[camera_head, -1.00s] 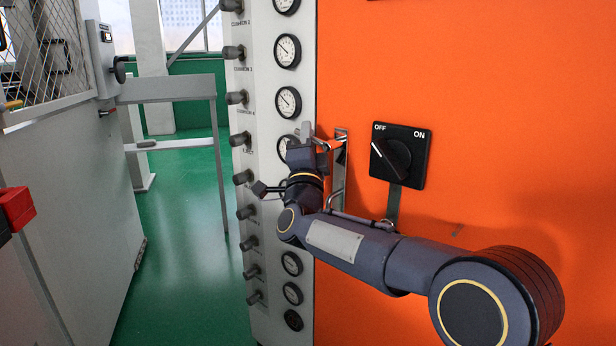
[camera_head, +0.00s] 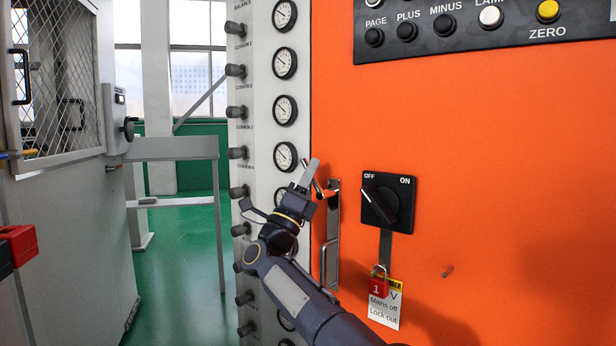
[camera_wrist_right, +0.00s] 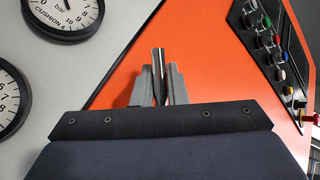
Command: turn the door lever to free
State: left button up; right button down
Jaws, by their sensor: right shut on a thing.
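The door lever (camera_head: 318,187) is a thin metal bar on a narrow upright plate (camera_head: 334,225) near the left edge of the orange door. In the head view it slants, its free end up and to the left. My right gripper (camera_head: 309,172) is shut on the lever, its fingers tilted up to the right. In the right wrist view, the fingers (camera_wrist_right: 158,88) close around a thin metal piece (camera_wrist_right: 158,57). The fingers partly hide the lever's outer end. My left gripper is not in view.
A rotary switch (camera_head: 388,203) points to OFF; below it hang a red padlock (camera_head: 379,288) and a lockout tag (camera_head: 385,308). A gauge column (camera_head: 296,70) with knobs stands close left of the lever. A red block (camera_head: 17,243) shows at the left edge.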

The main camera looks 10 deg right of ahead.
jog(key=shift+s+r+m+g+h, duration=0.1)
jog(key=shift+m+g+h, duration=0.25)
jog(key=shift+m, duration=0.25)
jog(key=c, duration=1.5)
grip_release()
jog(key=shift+o, duration=0.2)
jog(key=v, duration=0.7)
jog(key=shift+a+f+b, duration=0.25)
jog(key=shift+f+b, duration=0.1)
jog(key=shift+s, duration=0.15)
